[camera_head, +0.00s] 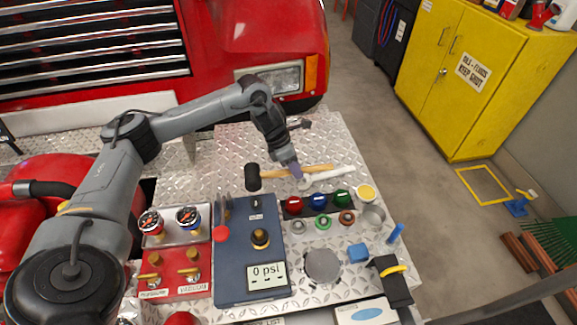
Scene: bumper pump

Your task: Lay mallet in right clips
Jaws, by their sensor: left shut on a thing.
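The mallet has a black head (252,177) and a light wooden handle (318,168). It lies roughly level across the picture, head to the left, over the back part of the diamond-plate bumper. My left gripper (296,174) comes down from above and is shut on the handle, hiding a short piece of it. I cannot tell whether the mallet touches the plate. I cannot make out the right clips. My right gripper is not in view.
A silver wrench (328,178) lies just in front of the handle. Red, blue and green caps (318,199) stand in a row nearer. A blue pump box (250,250) with a gauge reading 0 psi is at front left. The plate's right edge drops to the floor.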

